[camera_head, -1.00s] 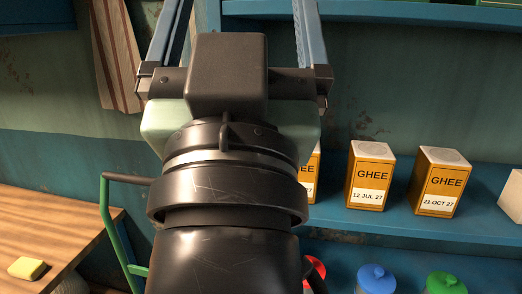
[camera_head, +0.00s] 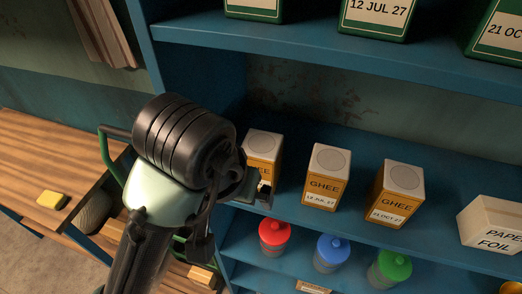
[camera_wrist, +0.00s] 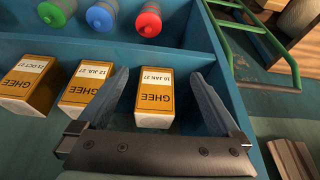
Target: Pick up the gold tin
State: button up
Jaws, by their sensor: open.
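Three gold tins marked GHEE stand in a row on the middle blue shelf. The left tin (camera_head: 262,152) is partly hidden by my gripper; the middle tin (camera_head: 323,180) reads 12 JUL 27 and the right tin (camera_head: 393,194) reads 21 OCT 27. My gripper (camera_wrist: 158,76) is open and empty. In the wrist view the left tin (camera_wrist: 155,97), dated 10 JAN 27, appears upside down between the two fingers, with a gap on each side. In the head view my gripper (camera_head: 262,196) is at that tin's lower front. I cannot tell how far the fingers reach past it.
Green tins (camera_head: 378,14) stand on the shelf above. Red (camera_head: 274,232), blue (camera_head: 332,249) and green (camera_head: 389,267) lidded jars stand below. A paper foil box (camera_head: 492,225) is at right. A wooden table (camera_head: 45,160) with a yellow block (camera_head: 51,199) is at left.

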aim_at(259, 150)
jog(key=w+d, duration=0.1)
jog(key=w, duration=0.2)
jog(key=w+d+b, duration=0.1)
jog(key=w, duration=0.2)
jog(key=w+d+b, duration=0.1)
jog(key=w, duration=0.2)
jog(key=shift+w, duration=0.3)
jog(key=x, duration=0.5)
jog(key=shift+p, duration=0.35)
grip_shut()
